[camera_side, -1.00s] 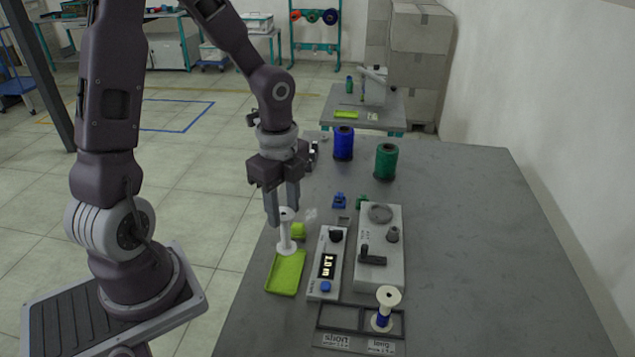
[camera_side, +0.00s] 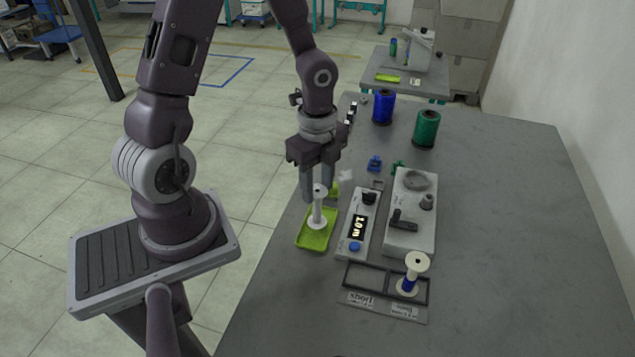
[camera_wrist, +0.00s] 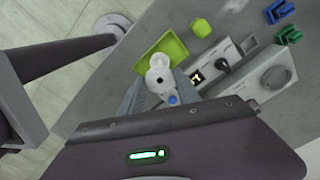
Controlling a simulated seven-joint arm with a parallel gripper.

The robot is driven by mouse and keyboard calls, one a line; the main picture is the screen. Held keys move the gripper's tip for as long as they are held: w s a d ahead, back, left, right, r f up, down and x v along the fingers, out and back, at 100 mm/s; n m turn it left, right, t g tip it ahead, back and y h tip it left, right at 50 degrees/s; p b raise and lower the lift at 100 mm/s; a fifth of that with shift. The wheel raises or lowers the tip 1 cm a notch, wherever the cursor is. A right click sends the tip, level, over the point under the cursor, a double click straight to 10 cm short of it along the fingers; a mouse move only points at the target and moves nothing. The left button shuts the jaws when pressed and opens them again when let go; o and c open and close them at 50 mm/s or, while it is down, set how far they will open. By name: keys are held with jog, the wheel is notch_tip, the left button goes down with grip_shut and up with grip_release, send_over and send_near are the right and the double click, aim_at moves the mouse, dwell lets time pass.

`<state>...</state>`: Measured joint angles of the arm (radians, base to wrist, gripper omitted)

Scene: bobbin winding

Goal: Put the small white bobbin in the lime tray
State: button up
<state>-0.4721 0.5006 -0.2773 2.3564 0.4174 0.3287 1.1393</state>
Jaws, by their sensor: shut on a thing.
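The small white bobbin (camera_side: 318,212) is upright in the side view, its lower flange over the middle of the lime tray (camera_side: 304,243). I cannot tell whether the flange touches the tray floor. My gripper (camera_side: 317,192) is above the tray, shut on the bobbin's upper part. In the wrist view the bobbin (camera_wrist: 158,76) shows between the fingers, with the tray (camera_wrist: 143,66) behind it.
Right of the tray are a grey box with a display (camera_side: 356,245) and a grey machine (camera_side: 412,238). A rack (camera_side: 345,280) in front holds a bobbin with blue thread (camera_side: 411,275). A lime block (camera_wrist: 200,27) sits behind the tray. Blue (camera_side: 383,107) and green (camera_side: 426,128) spools stand farther back.

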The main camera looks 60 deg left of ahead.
jog(key=shift+f, duration=0.45)
dwell(0.7)
jog(key=shift+f, duration=0.5)
jog(key=o, duration=1.1)
jog(key=shift+o, duration=0.2)
jog(key=shift+r, duration=0.15)
jog(key=shift+r, duration=3.4)
